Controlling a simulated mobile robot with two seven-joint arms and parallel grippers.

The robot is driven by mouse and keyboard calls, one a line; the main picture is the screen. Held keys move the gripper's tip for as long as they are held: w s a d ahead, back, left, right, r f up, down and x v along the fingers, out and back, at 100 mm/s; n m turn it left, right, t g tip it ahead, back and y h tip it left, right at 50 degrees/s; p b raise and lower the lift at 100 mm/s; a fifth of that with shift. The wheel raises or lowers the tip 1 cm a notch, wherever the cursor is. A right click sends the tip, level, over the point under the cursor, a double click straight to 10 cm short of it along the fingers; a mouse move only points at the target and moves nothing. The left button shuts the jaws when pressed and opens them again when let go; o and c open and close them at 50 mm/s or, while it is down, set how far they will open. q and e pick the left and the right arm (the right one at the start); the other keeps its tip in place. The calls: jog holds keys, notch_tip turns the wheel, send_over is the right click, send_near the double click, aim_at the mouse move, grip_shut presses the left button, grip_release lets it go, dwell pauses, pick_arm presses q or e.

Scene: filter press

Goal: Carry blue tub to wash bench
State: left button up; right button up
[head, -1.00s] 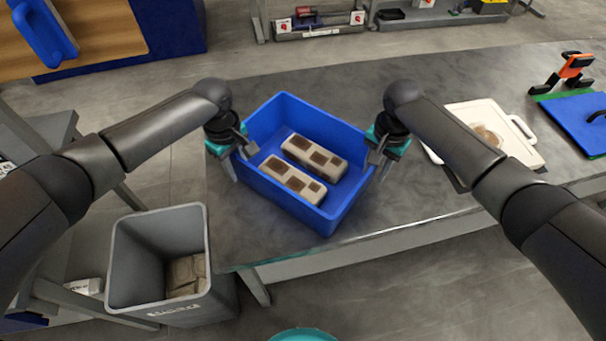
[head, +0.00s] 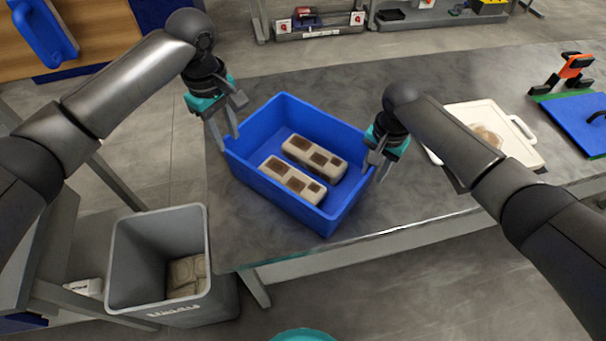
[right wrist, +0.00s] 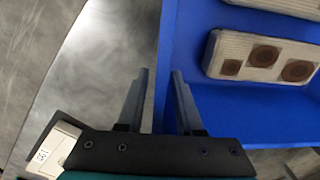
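The blue tub (head: 276,195) stands on the grey table near its front left corner, holding two pale filter blocks (head: 314,155), (head: 293,180) with dark square recesses. My left gripper (head: 226,132) is open and empty, just above the tub's left corner. My right gripper (head: 375,168) is at the tub's right wall. In the right wrist view its fingers (right wrist: 160,100) are apart, on either side of the tub's wall (right wrist: 166,60), one outside and one inside. A block (right wrist: 262,58) shows inside the tub there.
A grey bin (head: 157,262) with pale pieces stands on the floor at lower left. A white tray (head: 488,135) lies right of the tub, with a blue board (head: 575,120) and orange-black clamp (head: 570,72) farther right. The table behind the tub is clear.

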notch_tip(320, 180, up, 12)
jog(key=shift+d, duration=0.2)
jog(key=shift+s, duration=0.1)
dwell(0.6)
